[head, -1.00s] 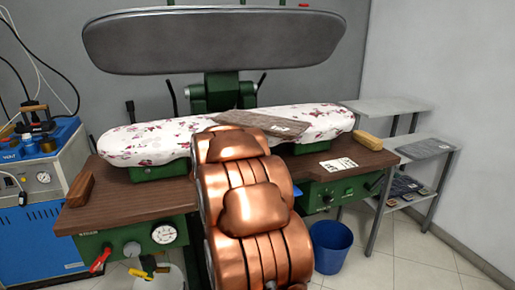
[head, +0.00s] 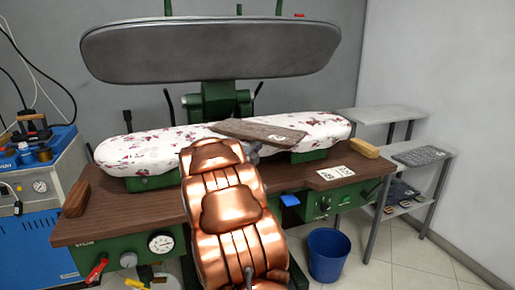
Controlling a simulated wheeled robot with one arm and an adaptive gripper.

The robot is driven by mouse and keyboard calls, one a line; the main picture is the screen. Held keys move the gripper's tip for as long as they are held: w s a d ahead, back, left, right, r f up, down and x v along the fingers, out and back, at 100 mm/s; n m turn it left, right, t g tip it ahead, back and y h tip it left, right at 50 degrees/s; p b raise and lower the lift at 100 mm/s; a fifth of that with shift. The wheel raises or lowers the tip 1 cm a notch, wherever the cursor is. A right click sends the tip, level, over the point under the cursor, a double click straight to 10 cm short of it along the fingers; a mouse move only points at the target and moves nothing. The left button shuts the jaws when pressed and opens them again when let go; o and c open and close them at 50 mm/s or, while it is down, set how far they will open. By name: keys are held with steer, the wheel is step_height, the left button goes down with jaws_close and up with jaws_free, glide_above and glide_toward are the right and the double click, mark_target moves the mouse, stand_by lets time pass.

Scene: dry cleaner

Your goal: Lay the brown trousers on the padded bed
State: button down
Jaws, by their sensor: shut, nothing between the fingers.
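The brown trousers (head: 258,130) lie folded in a flat strip across the middle-right of the padded bed (head: 150,149), which has a white cover with a reddish floral print. A small pale tag (head: 278,138) shows on their top. Their near edge reaches the bed's front edge. My copper-coloured arm rises in front of the bed. A small grey part of my gripper (head: 252,154) shows just below the near side of the trousers. It is shut with nothing held, and most of it is hidden behind my arm. I cannot tell if it touches the cloth.
The grey upper press plate (head: 210,47) stands raised above the bed. On the wooden table (head: 130,218) are a brush (head: 364,149), a white card (head: 336,173) and a wooden block (head: 76,198). A side shelf (head: 384,114) and blue bin (head: 328,254) stand right.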

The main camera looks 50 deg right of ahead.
steer(key=shift+w+d, duration=0.5)
steer(key=shift+w, duration=0.25)
steer(key=shift+s, duration=0.1)
